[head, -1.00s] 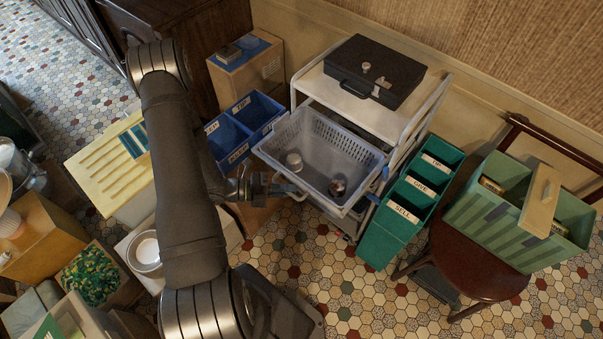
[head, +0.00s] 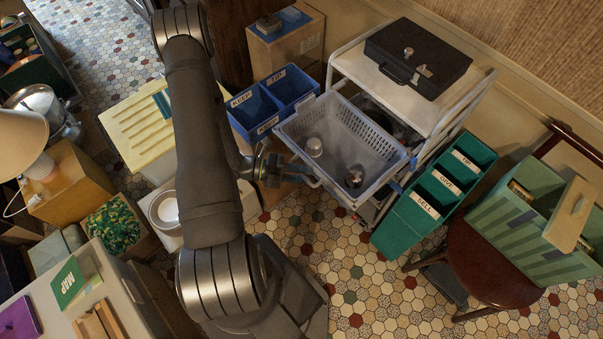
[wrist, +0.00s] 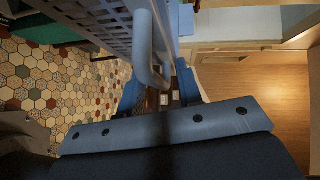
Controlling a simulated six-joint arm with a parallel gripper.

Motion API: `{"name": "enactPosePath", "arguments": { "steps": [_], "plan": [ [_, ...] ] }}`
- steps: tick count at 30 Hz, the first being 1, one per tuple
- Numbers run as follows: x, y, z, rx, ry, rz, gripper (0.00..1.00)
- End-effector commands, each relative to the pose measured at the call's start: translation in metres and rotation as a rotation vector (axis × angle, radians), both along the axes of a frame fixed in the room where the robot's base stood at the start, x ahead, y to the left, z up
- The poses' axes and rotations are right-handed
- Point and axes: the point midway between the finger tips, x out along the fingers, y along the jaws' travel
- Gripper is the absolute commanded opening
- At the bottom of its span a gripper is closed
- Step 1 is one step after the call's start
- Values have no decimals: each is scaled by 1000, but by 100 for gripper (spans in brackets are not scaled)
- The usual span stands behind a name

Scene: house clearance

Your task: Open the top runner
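The top runner is the grey slatted basket drawer (head: 292,133) of the white cart (head: 345,62). It stands well out from the cart's front, and a dark gap shows behind it. It holds a metal-topped jar (head: 314,146) and a dark red-and-silver item (head: 354,176). My gripper (head: 278,171) is at the drawer's front, to the left of its handle. In the wrist view, the drawer's pale looped handle (wrist: 142,45) lies by the tips of my gripper (wrist: 162,92). The fingers stand apart with a gap wider than the handle bar; contact is unclear.
A black cash box (head: 420,55) sits on the cart's top. Blue KEEP and TIP bins (head: 252,105) stand left of the drawer. Green labelled bins (head: 410,228) and a chair (head: 490,260) stand to its right. Tiled floor below the drawer is clear.

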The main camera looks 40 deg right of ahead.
Motion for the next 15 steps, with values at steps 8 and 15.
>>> {"name": "enactPosePath", "arguments": {
  "steps": [8,15],
  "plan": [
    [0,0,0,1,1,0,33],
    [17,15,3,-1,-1,4,33]
  ]
}}
